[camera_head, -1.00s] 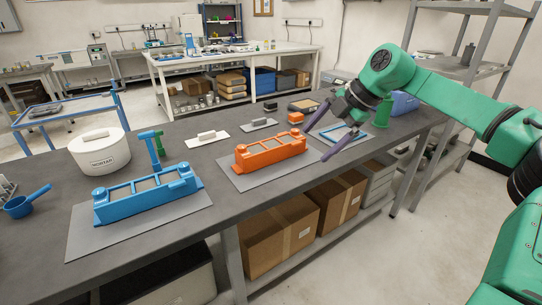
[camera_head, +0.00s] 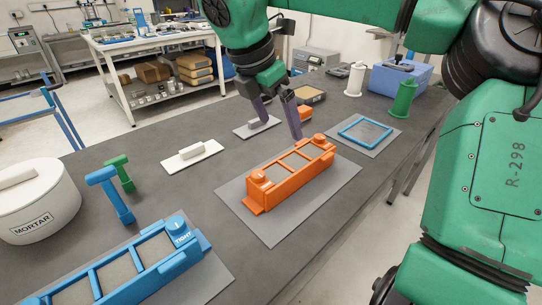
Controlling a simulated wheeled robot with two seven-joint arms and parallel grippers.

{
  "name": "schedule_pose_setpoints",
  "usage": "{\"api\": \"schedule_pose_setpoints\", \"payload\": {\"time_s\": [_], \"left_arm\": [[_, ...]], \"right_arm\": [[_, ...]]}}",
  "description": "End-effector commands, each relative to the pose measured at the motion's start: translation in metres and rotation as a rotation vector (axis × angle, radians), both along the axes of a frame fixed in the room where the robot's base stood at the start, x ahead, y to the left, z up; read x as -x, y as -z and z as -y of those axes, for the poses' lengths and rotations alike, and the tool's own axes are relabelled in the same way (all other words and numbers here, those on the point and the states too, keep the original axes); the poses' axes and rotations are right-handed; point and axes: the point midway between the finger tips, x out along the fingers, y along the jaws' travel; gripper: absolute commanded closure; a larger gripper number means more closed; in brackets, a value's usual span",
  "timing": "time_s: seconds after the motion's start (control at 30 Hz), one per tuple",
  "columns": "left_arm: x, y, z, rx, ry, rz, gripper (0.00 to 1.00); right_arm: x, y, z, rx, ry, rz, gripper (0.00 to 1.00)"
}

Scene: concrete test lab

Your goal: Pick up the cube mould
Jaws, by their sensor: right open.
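An orange cube mould (camera_head: 291,181) with several compartments filled with grey material sits on a grey plate (camera_head: 240,195) in the middle of the bench. A similar blue mould (camera_head: 135,262), marked TIGHT on its end, stands on another grey plate at the lower left, partly cut off by the picture edge. My right gripper (camera_head: 280,130) points down with its two dark purple fingers apart and nothing between them. It is behind the far left side of the orange mould, and I cannot tell its exact height. My left gripper is not in view.
A blue square frame (camera_head: 364,132) lies on a plate to the right. Trowel-like floats (camera_head: 190,152) lie behind the moulds. A blue tamper (camera_head: 110,193), a green tamper (camera_head: 121,175) and a white MORTAR tub (camera_head: 38,210) stand left. Green and white spools and a blue box (camera_head: 405,78) stand far right.

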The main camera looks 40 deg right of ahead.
Motion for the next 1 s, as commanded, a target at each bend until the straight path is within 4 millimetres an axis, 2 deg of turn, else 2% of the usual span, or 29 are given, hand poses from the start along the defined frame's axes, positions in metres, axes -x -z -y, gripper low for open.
{"api": "schedule_pose_setpoints", "payload": {"time_s": [0.13,0.4,0.57,0.73,0.83,1.0], "left_arm": [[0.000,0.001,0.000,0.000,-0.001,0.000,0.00],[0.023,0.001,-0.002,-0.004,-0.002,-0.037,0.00],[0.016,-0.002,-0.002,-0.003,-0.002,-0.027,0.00],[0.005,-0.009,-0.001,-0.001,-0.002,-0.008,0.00],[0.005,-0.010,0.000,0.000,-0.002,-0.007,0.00],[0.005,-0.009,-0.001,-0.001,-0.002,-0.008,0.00]], "right_arm": [[0.001,0.016,0.006,0.000,0.000,-0.004,0.00],[-0.001,0.076,0.032,-0.002,0.000,-0.003,0.00],[-0.003,0.095,0.039,-0.002,0.000,-0.003,0.00],[-0.005,0.125,0.052,-0.002,0.002,-0.004,0.00],[-0.006,0.133,0.056,0.000,0.002,0.000,0.00],[-0.006,0.134,0.056,0.001,0.002,0.001,0.00]]}}
